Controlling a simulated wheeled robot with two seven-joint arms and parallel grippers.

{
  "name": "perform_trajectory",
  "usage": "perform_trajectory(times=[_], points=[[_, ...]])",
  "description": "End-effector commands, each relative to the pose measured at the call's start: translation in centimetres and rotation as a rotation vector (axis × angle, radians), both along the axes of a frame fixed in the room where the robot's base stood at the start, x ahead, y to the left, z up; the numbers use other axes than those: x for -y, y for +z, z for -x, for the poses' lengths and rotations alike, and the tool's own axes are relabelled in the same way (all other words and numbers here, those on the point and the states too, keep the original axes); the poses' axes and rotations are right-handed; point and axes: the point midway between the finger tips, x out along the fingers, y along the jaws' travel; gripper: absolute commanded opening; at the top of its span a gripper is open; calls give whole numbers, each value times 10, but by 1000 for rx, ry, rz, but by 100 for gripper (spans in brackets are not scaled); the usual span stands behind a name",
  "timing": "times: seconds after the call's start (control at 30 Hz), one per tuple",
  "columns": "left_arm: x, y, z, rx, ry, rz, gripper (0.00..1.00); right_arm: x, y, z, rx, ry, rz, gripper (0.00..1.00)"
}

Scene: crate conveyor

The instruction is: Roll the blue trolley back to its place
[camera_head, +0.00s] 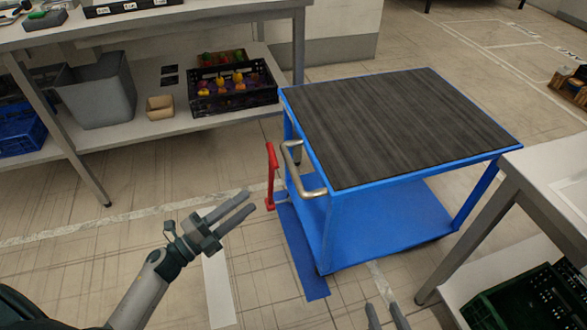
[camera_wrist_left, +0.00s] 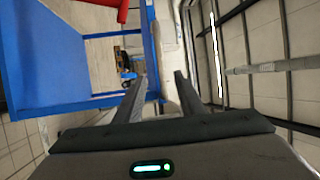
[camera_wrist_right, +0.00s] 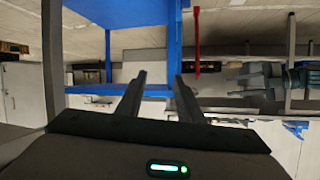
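The blue trolley (camera_head: 385,225) stands in the middle of the head view, with a dark ribbed top (camera_head: 400,125) and a lower blue shelf. A grey metal handle (camera_head: 290,165) is on its near left end, beside a red lever (camera_head: 271,170). My left gripper (camera_head: 242,212) is left of the handle, open, empty and apart from the trolley. My right gripper (camera_head: 388,318) shows only its fingertips at the bottom edge, below the trolley. It is open and empty in the right wrist view (camera_wrist_right: 160,85), with blue trolley parts beyond it.
A workbench (camera_head: 150,25) stands at the back left, with a grey bin (camera_head: 97,92) and a black crate (camera_head: 232,100) on its shelf. Another table (camera_head: 545,180) with a green crate (camera_head: 520,305) is close on the right. A blue floor strip (camera_head: 302,255) lies by the trolley's left end.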

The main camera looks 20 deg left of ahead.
Motion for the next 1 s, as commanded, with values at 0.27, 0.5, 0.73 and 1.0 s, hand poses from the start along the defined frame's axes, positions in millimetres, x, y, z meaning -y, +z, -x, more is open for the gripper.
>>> perform_trajectory(times=[0.27,0.5,0.73,1.0], points=[[10,4,-15,1,0,3,36,1,-1,0,-7,0,3,34],[30,10,-46,1,0,3,36,2,-4,1,-22,0,7,34],[52,17,-80,1,0,3,36,4,-7,3,-40,0,13,34],[77,25,-119,0,1,2,36,4,-8,3,-46,0,14,34]])
